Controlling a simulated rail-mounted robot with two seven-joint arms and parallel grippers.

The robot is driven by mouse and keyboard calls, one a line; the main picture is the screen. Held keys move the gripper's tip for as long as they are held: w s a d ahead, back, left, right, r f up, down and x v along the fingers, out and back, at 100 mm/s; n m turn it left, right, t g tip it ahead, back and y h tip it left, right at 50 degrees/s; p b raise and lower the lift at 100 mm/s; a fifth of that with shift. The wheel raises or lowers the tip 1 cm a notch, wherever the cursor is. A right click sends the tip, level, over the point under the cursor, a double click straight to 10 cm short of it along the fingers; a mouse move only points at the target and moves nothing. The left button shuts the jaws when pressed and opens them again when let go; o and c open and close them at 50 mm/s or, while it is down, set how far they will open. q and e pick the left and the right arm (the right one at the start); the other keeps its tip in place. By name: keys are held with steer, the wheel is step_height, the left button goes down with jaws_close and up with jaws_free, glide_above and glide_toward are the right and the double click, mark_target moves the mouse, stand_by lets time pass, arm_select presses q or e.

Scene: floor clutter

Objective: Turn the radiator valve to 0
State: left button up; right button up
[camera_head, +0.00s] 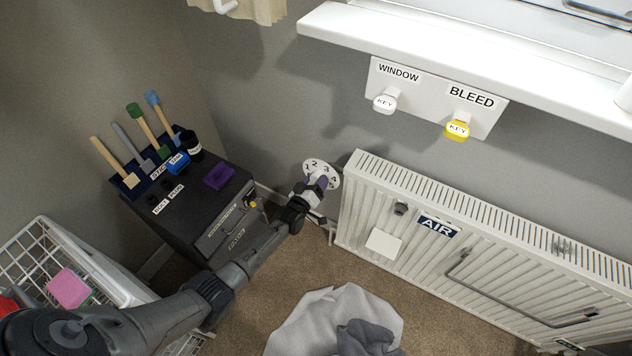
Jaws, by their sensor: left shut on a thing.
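The radiator valve (321,167) is a round white dial with black numbers at the left end of the white radiator (375,215). The numbers 1, 2, 3 and 4 show around its upper edge. My left gripper (317,184) reaches in from the lower left and is shut on the valve's knob. The gripper covers the lower part of the dial, so a 0 and the pointer cannot be made out. My right gripper is not in view.
A dark cabinet (208,205) with tools and labels stands left of the valve. A white wire basket (75,240) is at the lower left. A grey cloth heap (310,320) lies on the carpet. A windowsill (430,55) juts out above two hanging keys.

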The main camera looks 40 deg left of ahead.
arm_select(q)
steer(key=o, duration=0.9)
steer(key=shift+s+d+p, duration=0.35)
steer(key=shift+s+p, duration=0.35)
steer(key=shift+s, duration=1.6)
steer(key=shift+s+d+p, duration=0.4)
steer(key=shift+s+p, duration=0.25)
steer(key=shift+s, duration=1.6)
steer(key=shift+s+d+p, duration=0.35)
steer(key=shift+s+p, duration=0.35)
steer(key=shift+s, duration=1.6)
